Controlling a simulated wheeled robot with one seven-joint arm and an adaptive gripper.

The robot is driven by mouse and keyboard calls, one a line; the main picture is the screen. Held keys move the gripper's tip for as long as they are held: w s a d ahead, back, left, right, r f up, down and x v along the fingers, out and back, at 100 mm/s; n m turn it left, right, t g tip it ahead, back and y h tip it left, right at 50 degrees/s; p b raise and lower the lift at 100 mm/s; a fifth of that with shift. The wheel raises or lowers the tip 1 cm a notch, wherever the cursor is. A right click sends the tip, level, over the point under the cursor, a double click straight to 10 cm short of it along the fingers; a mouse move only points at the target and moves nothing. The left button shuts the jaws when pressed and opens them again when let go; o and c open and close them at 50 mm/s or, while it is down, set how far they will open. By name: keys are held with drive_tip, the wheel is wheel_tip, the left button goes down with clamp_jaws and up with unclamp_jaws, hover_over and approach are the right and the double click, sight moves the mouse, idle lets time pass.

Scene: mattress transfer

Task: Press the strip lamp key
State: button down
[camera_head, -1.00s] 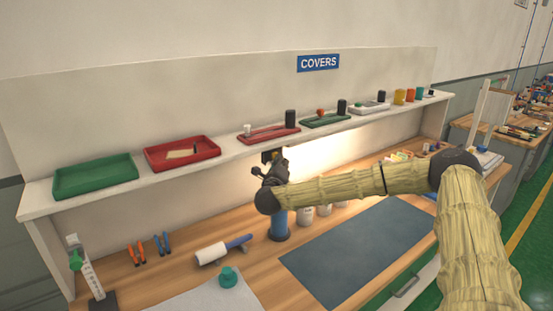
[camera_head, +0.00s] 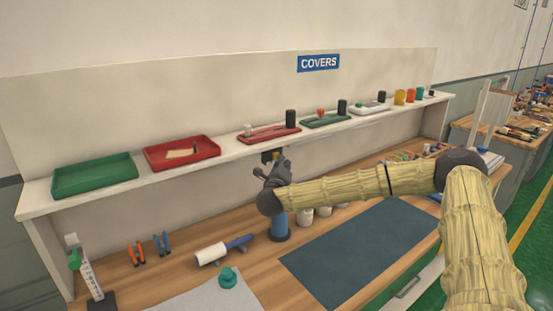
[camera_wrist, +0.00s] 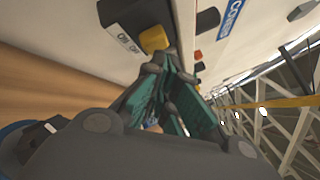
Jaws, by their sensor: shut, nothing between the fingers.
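The switch box (camera_wrist: 125,22) is dark with a white ON/OFF label and sits under the shelf edge. Its yellow key (camera_wrist: 154,39) shows just past my fingertips in the wrist view. My gripper (camera_wrist: 163,62) is shut and empty, its tips right at the key; I cannot tell whether they touch it. In the head view the box (camera_head: 267,156) is a small dark block under the shelf, partly hidden by my gripper (camera_head: 276,163). The strip lamp itself is hidden under the shelf, and no glow shows on the wall below it.
The shelf (camera_head: 222,157) above carries trays and several small cylinders under a COVERS sign (camera_head: 318,63). On the bench below stand a blue cylinder (camera_head: 279,232) and white containers, close under my arm. A dark mat (camera_head: 355,255) lies clear to the right.

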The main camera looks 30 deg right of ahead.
drive_tip(key=s, duration=0.6)
drive_tip(key=shift+d+b, duration=0.25)
drive_tip(key=shift+b, duration=0.05)
drive_tip(key=shift+r, duration=0.1)
idle(0.5)
